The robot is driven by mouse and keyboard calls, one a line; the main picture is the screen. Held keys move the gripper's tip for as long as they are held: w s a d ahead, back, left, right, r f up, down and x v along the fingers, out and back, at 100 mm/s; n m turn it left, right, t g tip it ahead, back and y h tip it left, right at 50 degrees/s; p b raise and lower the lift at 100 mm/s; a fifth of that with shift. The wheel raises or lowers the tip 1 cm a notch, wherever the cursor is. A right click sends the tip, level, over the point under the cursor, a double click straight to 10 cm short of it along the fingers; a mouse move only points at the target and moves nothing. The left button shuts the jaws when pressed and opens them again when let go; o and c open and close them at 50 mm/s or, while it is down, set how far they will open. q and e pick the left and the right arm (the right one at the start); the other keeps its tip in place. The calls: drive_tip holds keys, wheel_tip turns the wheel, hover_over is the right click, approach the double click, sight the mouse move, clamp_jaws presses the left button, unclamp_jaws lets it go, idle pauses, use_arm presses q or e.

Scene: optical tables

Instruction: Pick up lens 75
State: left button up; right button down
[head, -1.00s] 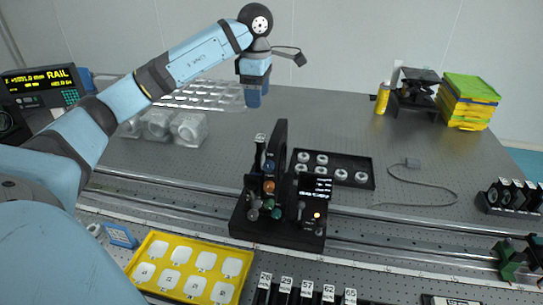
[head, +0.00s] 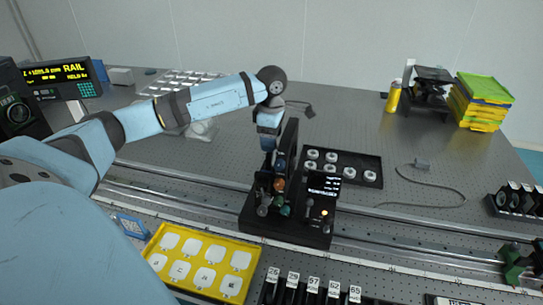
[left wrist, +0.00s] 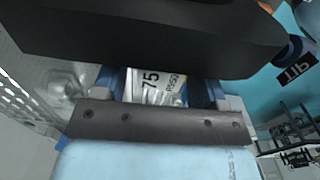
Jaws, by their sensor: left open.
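The label of lens 75 (left wrist: 150,84) shows in the left wrist view between the two blue fingers of my left gripper (left wrist: 167,88). The label is white with a dark 75, and the rest of the lens is hidden behind dark parts and the fingers. In the head view my left gripper (head: 268,143) points down beside the tall black upright of the instrument stand, and it covers the place of the lens. The jaws are open, one finger on each side of the label; contact cannot be told. My right gripper is not in view.
The black instrument stand (head: 285,222) with coloured knobs is close to my left gripper. A black tray of white rings (head: 372,175) lies to its right. Labelled lens holders (head: 313,292) and a yellow tray (head: 154,242) are in front. Metal rails cross the table.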

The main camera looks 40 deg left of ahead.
use_arm(q)
drive_tip(key=shift+c, duration=0.5)
drive_tip(key=c, duration=1.1)
clamp_jaws()
